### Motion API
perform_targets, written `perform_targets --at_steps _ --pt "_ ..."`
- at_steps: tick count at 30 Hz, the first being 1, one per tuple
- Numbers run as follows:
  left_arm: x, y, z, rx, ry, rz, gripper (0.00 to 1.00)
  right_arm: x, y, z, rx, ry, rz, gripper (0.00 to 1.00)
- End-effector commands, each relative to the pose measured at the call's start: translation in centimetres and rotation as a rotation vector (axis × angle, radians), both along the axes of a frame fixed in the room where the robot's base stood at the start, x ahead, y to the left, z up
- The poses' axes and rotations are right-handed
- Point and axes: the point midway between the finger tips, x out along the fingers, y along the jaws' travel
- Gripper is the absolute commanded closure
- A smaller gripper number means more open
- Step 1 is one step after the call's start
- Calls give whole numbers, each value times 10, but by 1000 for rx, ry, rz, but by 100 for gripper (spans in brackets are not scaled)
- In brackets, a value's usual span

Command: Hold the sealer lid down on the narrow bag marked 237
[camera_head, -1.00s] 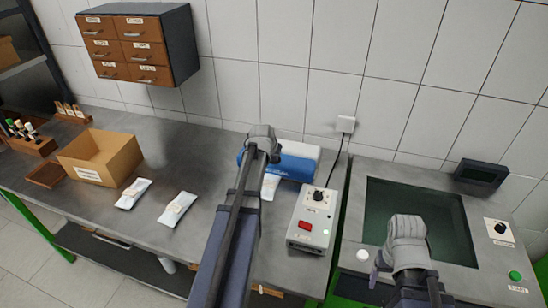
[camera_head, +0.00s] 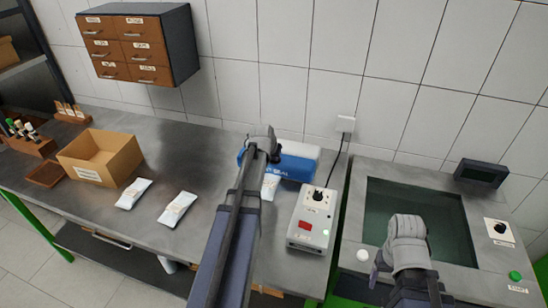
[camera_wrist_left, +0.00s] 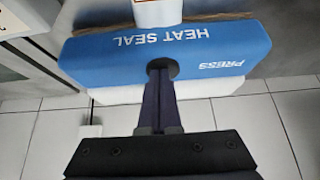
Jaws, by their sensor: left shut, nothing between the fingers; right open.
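The heat sealer's blue lid (camera_head: 300,168), marked HEAT SEAL and PRESS, is at the back of the bench and also fills the left wrist view (camera_wrist_left: 215,50). A white bag (camera_head: 270,187) sticks out from the lid's front edge and shows in the left wrist view (camera_wrist_left: 160,13); its number is not legible. My left gripper (camera_wrist_left: 161,72) is shut and empty, its fingertips at the dark round spot on the lid, seemingly touching it. I cannot tell whether the lid is fully down. My right gripper (camera_head: 378,268) is open, over the right-hand station, away from the sealer.
A grey control box (camera_head: 312,220) with a knob and red switch stands right of the sealer. Two other white bags (camera_head: 134,193) (camera_head: 178,208) lie to the left, near an open cardboard box (camera_head: 100,158). A dark-topped tank (camera_head: 455,225) is at right.

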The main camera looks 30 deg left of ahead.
Motion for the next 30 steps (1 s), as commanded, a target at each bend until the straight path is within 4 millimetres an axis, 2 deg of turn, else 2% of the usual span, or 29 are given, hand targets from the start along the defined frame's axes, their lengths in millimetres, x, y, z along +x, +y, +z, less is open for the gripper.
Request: perform_targets --at_steps 1,8,14,20,24,30 --pt "-7 -1 -4 -4 21 -2 100 0 0 -2 0 0 0 27" --pt "-7 -2 -3 -4 21 -2 100 0 0 -1 0 0 0 27" --pt "-6 -3 5 -3 19 -2 100 0 0 7 0 0 0 27" --pt "-2 -6 28 -1 10 -2 100 0 0 29 0 0 0 27" --pt "1 -10 49 2 2 -3 100 0 0 49 0 0 0 27" --pt "-33 -18 80 1 -1 -1 100 0 0 80 0 0 1 27"
